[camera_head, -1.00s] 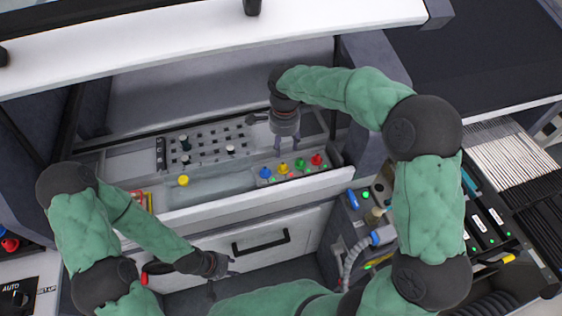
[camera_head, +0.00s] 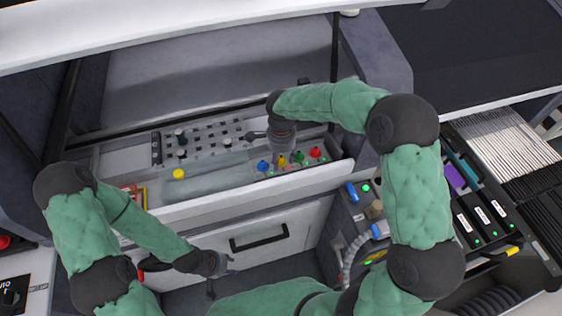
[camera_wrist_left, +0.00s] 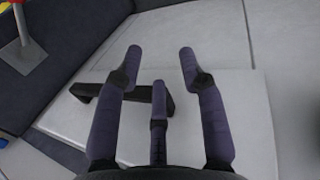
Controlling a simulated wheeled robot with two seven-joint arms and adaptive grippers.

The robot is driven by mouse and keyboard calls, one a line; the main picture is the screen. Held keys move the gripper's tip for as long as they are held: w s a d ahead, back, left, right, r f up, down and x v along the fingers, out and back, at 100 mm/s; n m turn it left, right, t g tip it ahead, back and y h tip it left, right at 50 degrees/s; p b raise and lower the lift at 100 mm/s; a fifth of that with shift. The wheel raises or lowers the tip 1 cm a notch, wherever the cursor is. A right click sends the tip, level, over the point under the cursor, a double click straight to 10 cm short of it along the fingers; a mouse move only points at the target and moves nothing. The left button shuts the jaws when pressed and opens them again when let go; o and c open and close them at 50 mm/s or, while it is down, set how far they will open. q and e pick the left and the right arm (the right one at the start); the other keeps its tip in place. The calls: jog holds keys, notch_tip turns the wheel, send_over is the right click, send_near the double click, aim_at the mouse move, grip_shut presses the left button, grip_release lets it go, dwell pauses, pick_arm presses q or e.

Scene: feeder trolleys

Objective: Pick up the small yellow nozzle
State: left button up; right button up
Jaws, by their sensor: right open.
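A small yellow nozzle (camera_head: 283,161) stands in a row in the open drawer, between a blue nozzle (camera_head: 263,166) and a green nozzle (camera_head: 299,157). A red nozzle (camera_head: 315,153) ends the row on the right. Another yellow-topped piece (camera_head: 178,174) sits apart at the drawer's left. My right gripper (camera_head: 278,157) points down at the blue and yellow nozzles. It is open; its fingers are partly hidden and I cannot tell whether they touch anything. My left gripper (camera_head: 223,268) is low before the cabinet front. Its fingers are apart and empty in the left wrist view (camera_wrist_left: 160,58).
A perforated plate (camera_head: 205,143) with several dark and white pieces lies behind in the drawer. The drawer's front wall (camera_head: 240,190) is close to the row. A black handle (camera_head: 259,238) is below. A side unit (camera_head: 358,222) with hoses stands right.

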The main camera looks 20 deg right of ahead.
jog(key=shift+r, duration=0.1)
jog(key=c, duration=0.9)
